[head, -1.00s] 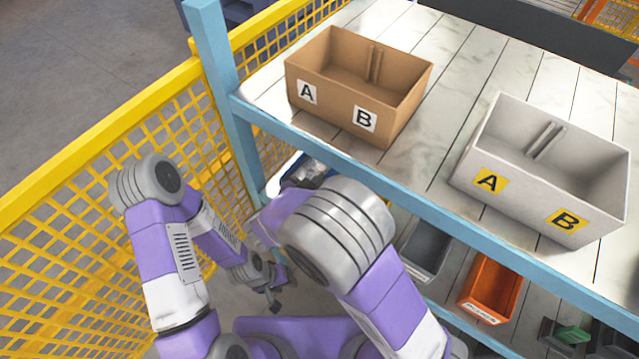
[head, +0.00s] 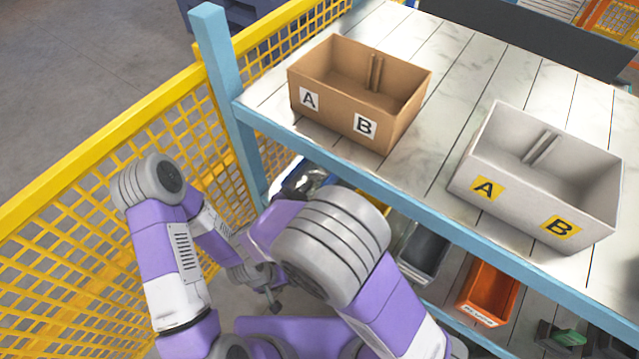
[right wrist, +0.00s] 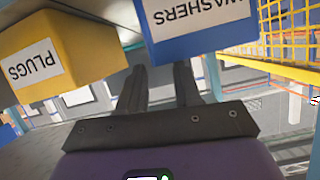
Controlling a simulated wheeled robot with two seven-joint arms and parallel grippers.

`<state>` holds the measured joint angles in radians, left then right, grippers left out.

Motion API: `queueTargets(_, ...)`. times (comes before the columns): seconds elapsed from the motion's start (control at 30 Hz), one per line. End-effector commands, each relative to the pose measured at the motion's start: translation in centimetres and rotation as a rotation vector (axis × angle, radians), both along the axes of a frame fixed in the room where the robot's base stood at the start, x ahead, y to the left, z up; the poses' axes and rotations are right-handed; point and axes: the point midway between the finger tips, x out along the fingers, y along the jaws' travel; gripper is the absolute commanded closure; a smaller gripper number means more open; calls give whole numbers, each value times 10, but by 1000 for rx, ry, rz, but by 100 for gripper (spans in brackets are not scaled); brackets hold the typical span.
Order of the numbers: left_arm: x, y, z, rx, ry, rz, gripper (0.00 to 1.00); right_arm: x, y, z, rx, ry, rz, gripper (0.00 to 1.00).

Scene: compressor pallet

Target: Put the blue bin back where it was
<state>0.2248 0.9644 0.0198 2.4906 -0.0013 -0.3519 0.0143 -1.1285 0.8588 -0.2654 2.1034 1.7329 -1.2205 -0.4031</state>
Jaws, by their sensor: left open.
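The blue bin (right wrist: 195,25), labelled WASHERS, fills the top middle of the right wrist view, with the label upside down. A small blue part of it (head: 287,188) shows in the head view below the upper shelf, mostly hidden by my arm and the shelf edge. My right gripper (right wrist: 160,75) reaches to the bin's near edge; its fingertips are hidden behind the bin, and its grip cannot be made out. My left gripper (head: 272,298) is open, low beside the shelf and away from the bin.
A yellow bin (right wrist: 55,55) labelled PLUGS stands beside the blue bin. Grey (head: 424,252) and orange (head: 488,292) bins sit on the lower shelf. Brown (head: 345,95) and white (head: 525,180) boxes stand on the upper shelf (head: 440,185). A yellow mesh fence (head: 80,240) closes the left side.

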Motion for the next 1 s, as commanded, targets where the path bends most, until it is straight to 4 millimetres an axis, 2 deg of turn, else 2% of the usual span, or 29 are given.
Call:
queueTargets(0.1, 0, 0, 9, 0, 0, 0, 57, -15, 11, 10, 0, 0, 2, 66)
queueTargets(0.3, 0, 0, 12, 0, 0, 0, 57, -27, 19, 14, -1, 1, -1, 66)
queueTargets(1.0, 0, 0, 11, 0, 0, 0, 57, -27, 19, 13, -1, 1, -1, 66)
